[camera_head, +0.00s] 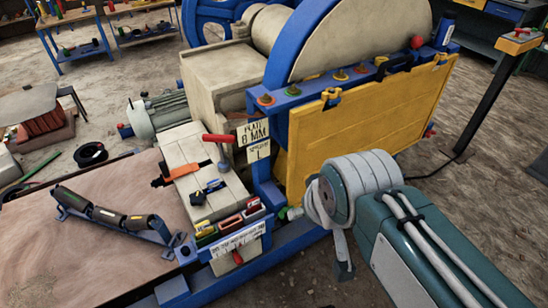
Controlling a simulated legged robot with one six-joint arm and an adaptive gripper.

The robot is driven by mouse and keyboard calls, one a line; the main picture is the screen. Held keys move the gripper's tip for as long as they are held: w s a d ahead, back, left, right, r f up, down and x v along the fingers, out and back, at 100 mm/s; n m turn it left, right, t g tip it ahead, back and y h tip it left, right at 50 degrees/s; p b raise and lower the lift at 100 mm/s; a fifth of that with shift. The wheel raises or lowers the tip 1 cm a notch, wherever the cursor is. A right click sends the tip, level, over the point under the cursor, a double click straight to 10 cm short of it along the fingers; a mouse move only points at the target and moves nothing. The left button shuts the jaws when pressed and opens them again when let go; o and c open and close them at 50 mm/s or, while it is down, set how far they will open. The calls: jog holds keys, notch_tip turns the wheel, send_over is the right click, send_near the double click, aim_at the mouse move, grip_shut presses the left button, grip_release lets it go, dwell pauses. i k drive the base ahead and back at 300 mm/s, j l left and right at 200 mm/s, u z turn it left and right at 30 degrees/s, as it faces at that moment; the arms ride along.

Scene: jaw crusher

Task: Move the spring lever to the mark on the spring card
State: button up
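A white card marked with a scale (236,248) is fixed on the blue frame at the front of the crusher, and a small red-tipped lever (237,258) sits at its lower edge. A second lever with a red handle (219,138) stands higher up, beside a card reading "PLATE 8 MM" (253,132). A smaller card (259,152) hangs below that and seems to read "SPRING L". I cannot tell for certain which lever is the spring lever. My gripper (344,268) seems to hang below my arm's grey joint, right of the scale card and apart from it. Its fingers are not clear.
A yellow guard panel (360,125) stands behind my arm. A roller rack (112,215) stands on the brown surface (85,255) at left. The floor around my gripper is clear.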

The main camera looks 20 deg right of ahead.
aim_at(237, 259)
jog(key=k+l, duration=0.2)
jog(key=k, duration=0.25)
jog(key=k+l, duration=0.15)
jog(key=k, duration=0.35)
